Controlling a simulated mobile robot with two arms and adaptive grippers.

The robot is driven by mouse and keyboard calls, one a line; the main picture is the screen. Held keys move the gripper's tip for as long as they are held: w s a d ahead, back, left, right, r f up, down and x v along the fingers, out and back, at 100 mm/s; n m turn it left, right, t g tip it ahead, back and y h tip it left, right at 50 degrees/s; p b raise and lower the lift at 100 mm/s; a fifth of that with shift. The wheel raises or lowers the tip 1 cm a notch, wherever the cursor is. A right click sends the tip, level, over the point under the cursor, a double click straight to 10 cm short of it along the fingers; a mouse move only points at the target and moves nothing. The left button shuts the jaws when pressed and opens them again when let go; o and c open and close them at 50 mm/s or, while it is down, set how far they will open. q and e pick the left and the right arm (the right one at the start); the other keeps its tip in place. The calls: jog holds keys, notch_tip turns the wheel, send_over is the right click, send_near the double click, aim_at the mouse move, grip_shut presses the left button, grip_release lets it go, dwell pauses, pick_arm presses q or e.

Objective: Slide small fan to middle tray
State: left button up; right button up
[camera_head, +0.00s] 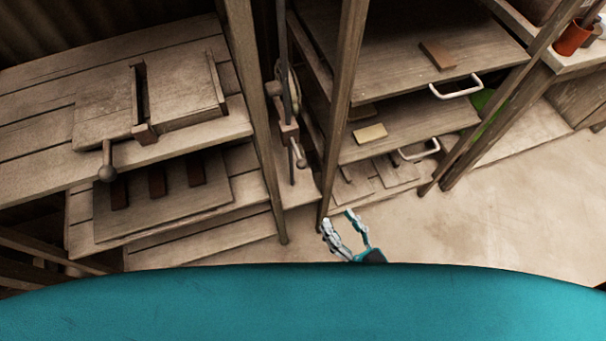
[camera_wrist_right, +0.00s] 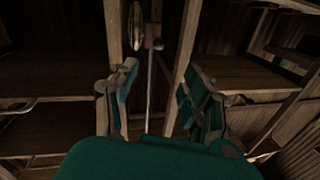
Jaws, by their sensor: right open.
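I cannot make out a clear fan shape. My right gripper (camera_head: 338,218) is open and empty, low in front of the rack's left post. In the right wrist view my gripper (camera_wrist_right: 160,97) has its two fingers apart, with posts and a thin rod beyond them. My left gripper is not in view.
Upright posts (camera_head: 343,90) frame the rack. A red pot (camera_head: 572,38) stands on a side table at the upper right. Bare floor (camera_head: 480,220) lies at the right.

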send_near(301, 163)
jog(key=x, duration=0.3)
jog(key=f+x, duration=0.1)
jog(key=x, duration=0.5)
jog(key=shift+w+f+p, duration=0.25)
jog(key=shift+w+p, duration=0.05)
jog(key=shift+w+a, duration=0.2)
jog(key=shift+w, duration=0.15)
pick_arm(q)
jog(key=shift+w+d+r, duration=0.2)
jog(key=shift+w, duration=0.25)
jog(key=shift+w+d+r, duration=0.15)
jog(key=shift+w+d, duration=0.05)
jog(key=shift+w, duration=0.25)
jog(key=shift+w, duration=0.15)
pick_arm(e)
grip_shut()
